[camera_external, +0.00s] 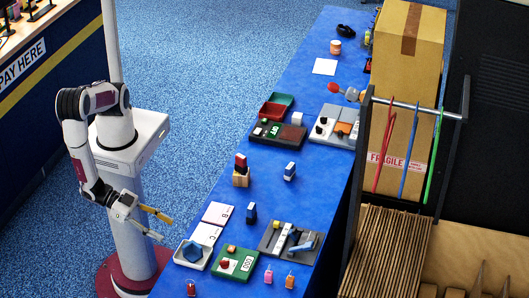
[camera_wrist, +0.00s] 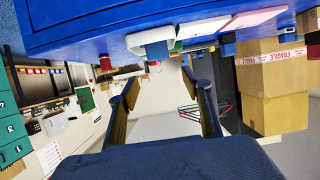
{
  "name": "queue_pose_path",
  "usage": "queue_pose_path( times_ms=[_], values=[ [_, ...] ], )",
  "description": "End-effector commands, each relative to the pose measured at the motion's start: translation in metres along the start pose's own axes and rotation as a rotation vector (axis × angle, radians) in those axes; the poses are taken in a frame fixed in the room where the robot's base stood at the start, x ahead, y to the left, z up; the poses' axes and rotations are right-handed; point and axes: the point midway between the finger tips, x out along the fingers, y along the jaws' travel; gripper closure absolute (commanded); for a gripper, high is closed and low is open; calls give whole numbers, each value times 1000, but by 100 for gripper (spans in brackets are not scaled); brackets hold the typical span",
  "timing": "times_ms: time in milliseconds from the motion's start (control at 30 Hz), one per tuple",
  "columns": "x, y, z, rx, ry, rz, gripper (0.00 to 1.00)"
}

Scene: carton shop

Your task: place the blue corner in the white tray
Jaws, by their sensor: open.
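A blue angular piece (camera_external: 191,251), which looks like the blue corner, sits in the white tray (camera_external: 206,261) at the near left edge of the blue table. The white tray also shows at the table edge in the wrist view (camera_wrist: 150,37), upside down, with blue at it. Another blue piece (camera_external: 303,246) lies on a grey board to the right; its exact shape is too small to tell. My gripper (camera_external: 158,225) is open and empty, off the table's left side, up and left of the tray and apart from it. Its two fingers frame empty space in the wrist view (camera_wrist: 165,90).
White and pink cards (camera_external: 212,223) lie just behind the tray. A green board (camera_external: 235,263) with small blocks is close on its right. A blue upright block (camera_external: 251,212) and a wooden block with a red top (camera_external: 241,172) stand farther back.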

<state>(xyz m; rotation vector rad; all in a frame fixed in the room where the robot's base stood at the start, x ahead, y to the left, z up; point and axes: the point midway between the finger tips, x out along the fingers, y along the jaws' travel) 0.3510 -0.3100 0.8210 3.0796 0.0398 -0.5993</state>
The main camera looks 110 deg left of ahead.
Motion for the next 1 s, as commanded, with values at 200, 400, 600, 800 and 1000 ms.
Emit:
queue_pose_path(
  times_ms=[200, 400, 600, 800, 1000],
  values=[
    [0, 0, 0, 0, 0, 0, 51],
    [0, 0, 0, 0, 0, 0, 51],
    [2, 1, -2, -9, -12, 2, 51],
    [9, 5, -10, -57, -75, 11, 51],
    [19, 12, -29, -134, -181, 39, 51]
  ],
)
